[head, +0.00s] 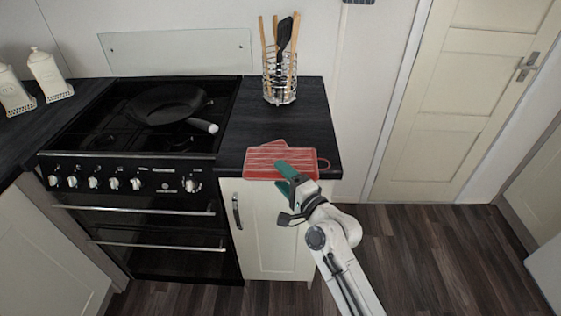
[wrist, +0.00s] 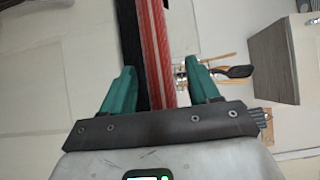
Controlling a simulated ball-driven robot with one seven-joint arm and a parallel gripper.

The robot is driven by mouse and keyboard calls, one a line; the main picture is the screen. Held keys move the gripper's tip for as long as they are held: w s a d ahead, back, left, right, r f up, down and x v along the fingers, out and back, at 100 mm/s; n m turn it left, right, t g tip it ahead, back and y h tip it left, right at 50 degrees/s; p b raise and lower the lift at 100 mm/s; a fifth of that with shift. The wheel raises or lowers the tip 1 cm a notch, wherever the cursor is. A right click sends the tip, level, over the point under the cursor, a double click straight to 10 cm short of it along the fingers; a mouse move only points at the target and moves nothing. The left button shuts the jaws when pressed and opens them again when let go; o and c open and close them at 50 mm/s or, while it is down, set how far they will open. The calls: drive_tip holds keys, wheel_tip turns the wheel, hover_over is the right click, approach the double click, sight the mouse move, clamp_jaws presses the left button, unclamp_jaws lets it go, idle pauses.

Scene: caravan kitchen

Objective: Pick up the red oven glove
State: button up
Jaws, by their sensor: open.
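The red oven glove (head: 258,165) has pale lines and a loop at its right end. It lies flat on the dark worktop at the front edge, right of the cooker. My gripper (head: 287,178) is at this edge, in front of the glove, one teal finger overlapping it in the head view. In the wrist view the glove (wrist: 157,35) is a red striped band seen nearly edge-on, running between the two fingers. My gripper (wrist: 160,72) is open there. Whether either finger touches the glove cannot be told.
A wire holder with utensils (head: 280,83) stands at the back of the worktop (head: 240,125). The black cooker (head: 125,185) is to the left, with a frying pan (head: 165,104) on its hob. A cream cupboard door (head: 270,240) is below the glove. Floor on the right is clear.

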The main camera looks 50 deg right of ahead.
drive_tip(key=shift+c, duration=0.3)
drive_tip(key=c, duration=1)
drive_tip(key=shift+c, duration=0.2)
